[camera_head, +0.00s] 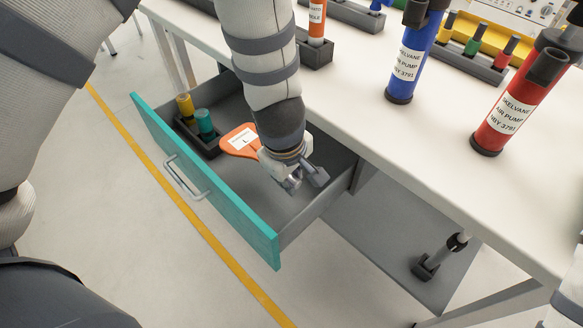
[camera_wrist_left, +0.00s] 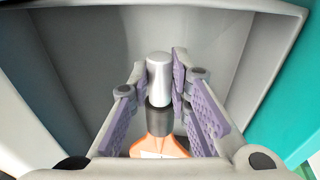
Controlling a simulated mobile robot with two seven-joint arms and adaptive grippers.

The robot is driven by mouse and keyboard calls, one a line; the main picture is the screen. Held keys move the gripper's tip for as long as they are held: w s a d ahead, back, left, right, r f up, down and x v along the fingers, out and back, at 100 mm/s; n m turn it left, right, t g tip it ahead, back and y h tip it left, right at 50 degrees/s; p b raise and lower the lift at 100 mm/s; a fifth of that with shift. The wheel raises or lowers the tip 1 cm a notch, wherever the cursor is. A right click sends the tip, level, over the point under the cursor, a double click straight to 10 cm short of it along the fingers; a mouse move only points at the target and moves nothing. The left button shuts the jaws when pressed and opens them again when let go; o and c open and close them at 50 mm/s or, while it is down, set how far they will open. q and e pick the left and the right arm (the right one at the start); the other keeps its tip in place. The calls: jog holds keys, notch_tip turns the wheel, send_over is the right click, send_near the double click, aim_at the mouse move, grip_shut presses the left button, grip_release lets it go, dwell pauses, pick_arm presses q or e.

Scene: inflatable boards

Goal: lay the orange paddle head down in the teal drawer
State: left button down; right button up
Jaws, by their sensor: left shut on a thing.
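The teal drawer (camera_head: 237,216) is pulled out from under the white table, its grey inside open to view. My left gripper (camera_head: 300,178) is inside the drawer's outline, shut on the orange paddle (camera_head: 238,141). The paddle's orange head with a white label sticks out to the left of the gripper, near a dark rack. In the left wrist view, the paddle's grey and black handle (camera_wrist_left: 159,82) lies between the purple finger pads, with part of the orange head below. I cannot tell whether the paddle touches the drawer floor. My right gripper is out of view.
The dark rack (camera_head: 207,147) with a yellow and a teal item fills the drawer's left end. The drawer floor right of the gripper is bare. On the white table (camera_head: 345,107) stand a blue air pump (camera_head: 407,65) and a red air pump (camera_head: 512,112).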

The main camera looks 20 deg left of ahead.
aim_at(292, 205)
pick_arm(q)
jog(key=shift+s+x, duration=0.2)
jog(key=shift+x, duration=0.75)
jog(key=shift+s+x, duration=0.25)
jog(key=shift+x, duration=0.7)
jog(key=shift+f, duration=0.1)
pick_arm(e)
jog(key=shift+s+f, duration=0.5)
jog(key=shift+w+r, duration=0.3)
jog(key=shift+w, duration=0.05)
